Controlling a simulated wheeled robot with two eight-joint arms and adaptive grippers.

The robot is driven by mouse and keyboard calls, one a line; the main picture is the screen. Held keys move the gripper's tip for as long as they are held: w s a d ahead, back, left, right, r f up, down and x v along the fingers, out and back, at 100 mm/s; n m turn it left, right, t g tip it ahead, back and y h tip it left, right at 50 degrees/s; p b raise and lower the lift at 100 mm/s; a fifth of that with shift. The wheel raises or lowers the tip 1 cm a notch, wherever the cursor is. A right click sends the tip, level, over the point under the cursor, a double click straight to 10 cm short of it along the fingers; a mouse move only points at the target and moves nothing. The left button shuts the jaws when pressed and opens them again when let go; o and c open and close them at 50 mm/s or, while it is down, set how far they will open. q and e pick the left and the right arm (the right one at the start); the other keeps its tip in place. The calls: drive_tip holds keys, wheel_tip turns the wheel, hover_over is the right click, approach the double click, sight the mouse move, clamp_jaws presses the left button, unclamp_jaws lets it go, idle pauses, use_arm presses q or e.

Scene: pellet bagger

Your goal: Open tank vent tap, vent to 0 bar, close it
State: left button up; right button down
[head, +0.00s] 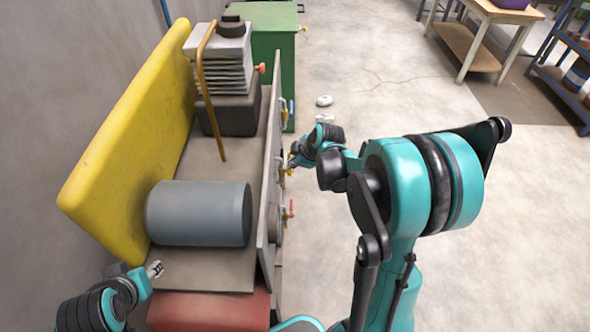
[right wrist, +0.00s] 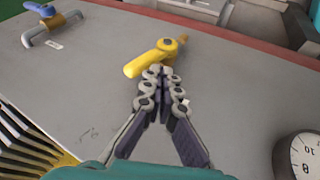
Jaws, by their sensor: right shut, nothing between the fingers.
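A yellow tap (right wrist: 155,57) sits on the grey panel (right wrist: 90,90) in the right wrist view. Its lever lies slanted, from lower left to upper right. My right gripper (head: 294,160) is at the panel's right face in the head view. In the right wrist view its fingers (right wrist: 160,72) are shut with nothing between them, their tips at the tap's lower edge; I cannot tell whether they touch it. A dial gauge (right wrist: 301,158) is cut off at the right edge, its needle not readable. A grey cylindrical tank (head: 198,213) lies behind the panel. My left gripper (head: 155,270) is near it, too small to read.
A blue-handled tap (right wrist: 50,15) is at the panel's upper left in the right wrist view. A red-handled tap (head: 289,211) projects from the panel in the head view.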

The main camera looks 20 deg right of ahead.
use_arm(q)
drive_tip(key=shift+f, duration=0.15)
use_arm(e)
drive_tip(key=shift+w+d, duration=0.2)
drive_tip(key=shift+w, duration=0.15)
drive_tip(key=shift+w, duration=0.1)
